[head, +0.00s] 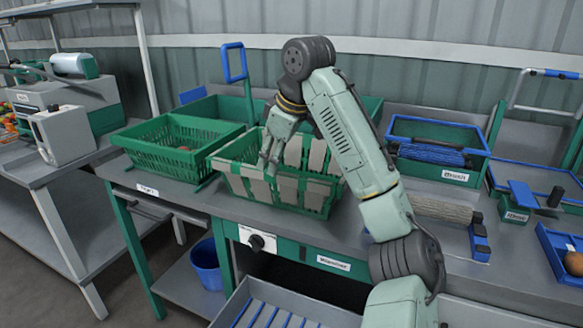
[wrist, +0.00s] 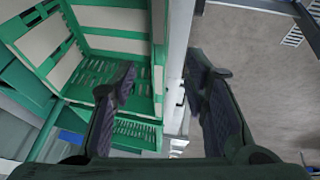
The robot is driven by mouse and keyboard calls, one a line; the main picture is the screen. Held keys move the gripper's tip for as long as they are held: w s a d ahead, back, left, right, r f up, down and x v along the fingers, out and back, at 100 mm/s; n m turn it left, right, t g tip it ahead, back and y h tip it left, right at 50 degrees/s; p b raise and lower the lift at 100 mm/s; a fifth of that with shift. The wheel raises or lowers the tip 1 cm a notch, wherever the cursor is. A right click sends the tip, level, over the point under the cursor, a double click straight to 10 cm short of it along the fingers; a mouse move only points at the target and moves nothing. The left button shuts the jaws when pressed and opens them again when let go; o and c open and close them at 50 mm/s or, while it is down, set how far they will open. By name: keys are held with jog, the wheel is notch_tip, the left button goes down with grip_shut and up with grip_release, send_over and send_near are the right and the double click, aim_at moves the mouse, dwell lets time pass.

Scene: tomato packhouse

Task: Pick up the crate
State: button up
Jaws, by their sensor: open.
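The crate (head: 274,192) is green with pale grey-beige panels in its walls and stands upright on the grey workbench (head: 340,232) in the middle of the head view. It looks empty where I can see inside. My gripper (head: 269,164) is open and points down at the crate's near left part. In the wrist view the crate (wrist: 158,62) fills the upper left. There, the left finger of my gripper (wrist: 163,78) shows over the crate's inside and the right finger over the floor past the bench edge. The near rim shows between them. I cannot tell whether either finger touches it.
A green mesh crate (head: 158,152) with a little red produce stands close on the left. More green crates are behind. A blue-rimmed bin (head: 436,142) and a rough roller (head: 440,209) are on the right. A blue bucket (head: 207,262) is below the bench.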

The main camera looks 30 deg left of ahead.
aim_at(267, 180)
jog(key=p+x, duration=0.1)
jog(key=x, duration=0.6)
jog(key=shift+a+f+p, duration=0.15)
jog(key=shift+f+p, duration=0.05)
jog(key=shift+p, duration=0.15)
jog(key=shift+c, duration=0.2)
grip_shut()
jog(key=shift+r, duration=0.1)
